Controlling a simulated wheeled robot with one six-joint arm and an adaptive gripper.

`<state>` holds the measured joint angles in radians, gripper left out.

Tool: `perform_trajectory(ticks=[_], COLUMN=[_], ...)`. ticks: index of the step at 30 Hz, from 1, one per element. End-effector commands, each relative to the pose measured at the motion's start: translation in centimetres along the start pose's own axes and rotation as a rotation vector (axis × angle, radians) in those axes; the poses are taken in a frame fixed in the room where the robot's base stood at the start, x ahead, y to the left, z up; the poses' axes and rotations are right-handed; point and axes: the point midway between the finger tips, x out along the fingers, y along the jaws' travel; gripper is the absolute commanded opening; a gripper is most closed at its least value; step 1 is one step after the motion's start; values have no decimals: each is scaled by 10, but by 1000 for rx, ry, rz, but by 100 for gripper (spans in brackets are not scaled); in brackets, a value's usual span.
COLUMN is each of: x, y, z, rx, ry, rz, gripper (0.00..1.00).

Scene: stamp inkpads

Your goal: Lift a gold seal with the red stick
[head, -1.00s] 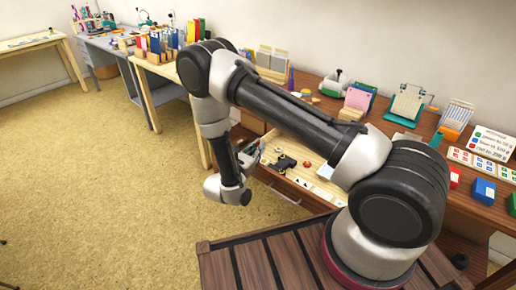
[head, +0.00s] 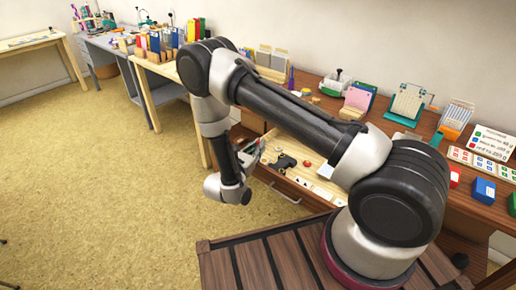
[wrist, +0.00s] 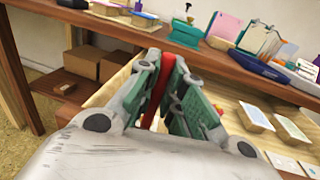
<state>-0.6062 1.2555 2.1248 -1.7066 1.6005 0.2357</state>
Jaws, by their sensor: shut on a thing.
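My gripper (wrist: 168,62) is shut on the red stick (wrist: 152,94), which runs lengthwise between the green-padded fingers in the wrist view. Its far end shows between the fingertips. In the head view my gripper (head: 257,150) is small, at the left end of the open drawer (head: 333,186), with a speck of red at its tip. I cannot make out a gold seal in either view. The fingers hide part of the drawer in the wrist view, and my arm hides part of it in the head view.
A dark piece (head: 284,162) and a small red round thing (head: 307,163) lie in the drawer. Pale cards (wrist: 255,115) lie right of the fingers. A teal item (wrist: 186,33) and a pink-fronted holder (wrist: 224,28) stand on the desktop. Open floor (head: 110,200) lies left.

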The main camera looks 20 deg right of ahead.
Motion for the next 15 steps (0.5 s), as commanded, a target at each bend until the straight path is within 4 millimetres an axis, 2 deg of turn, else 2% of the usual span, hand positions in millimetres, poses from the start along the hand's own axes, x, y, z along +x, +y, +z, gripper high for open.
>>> perform_trajectory(ticks=[15], x=[0], y=[0], z=[46], rx=[2], ry=[-2], rz=[0], gripper=[0])
